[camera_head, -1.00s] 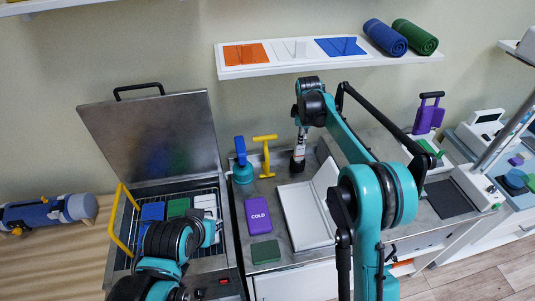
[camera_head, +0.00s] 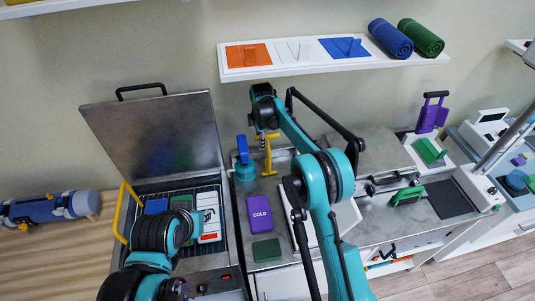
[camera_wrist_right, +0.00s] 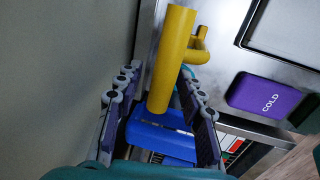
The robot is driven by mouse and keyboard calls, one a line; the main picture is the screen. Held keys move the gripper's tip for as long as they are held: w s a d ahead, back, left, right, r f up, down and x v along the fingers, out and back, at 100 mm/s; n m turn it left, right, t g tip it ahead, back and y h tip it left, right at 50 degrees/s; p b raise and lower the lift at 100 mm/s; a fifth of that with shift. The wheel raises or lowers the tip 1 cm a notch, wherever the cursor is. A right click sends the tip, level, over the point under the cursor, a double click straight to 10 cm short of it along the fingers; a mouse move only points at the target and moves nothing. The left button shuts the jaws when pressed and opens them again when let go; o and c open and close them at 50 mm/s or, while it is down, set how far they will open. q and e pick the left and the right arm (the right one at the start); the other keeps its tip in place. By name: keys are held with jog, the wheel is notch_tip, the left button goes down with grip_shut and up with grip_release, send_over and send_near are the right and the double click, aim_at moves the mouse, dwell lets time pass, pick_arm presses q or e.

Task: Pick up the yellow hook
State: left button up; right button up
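A blue-handled teal tool (camera_head: 243,160) stands close left of the hook. A purple COLD pack (camera_head: 259,212) and green block (camera_head: 266,250) lie in front. A white tray (camera_head: 347,216) is to the right. The raised steel lid (camera_head: 150,135) and wall shelf (camera_head: 330,65) are nearby.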

jog(key=f, duration=0.3)
jog(key=shift+w, duration=0.3)
grip_shut()
jog(key=shift+s+r, duration=0.1)
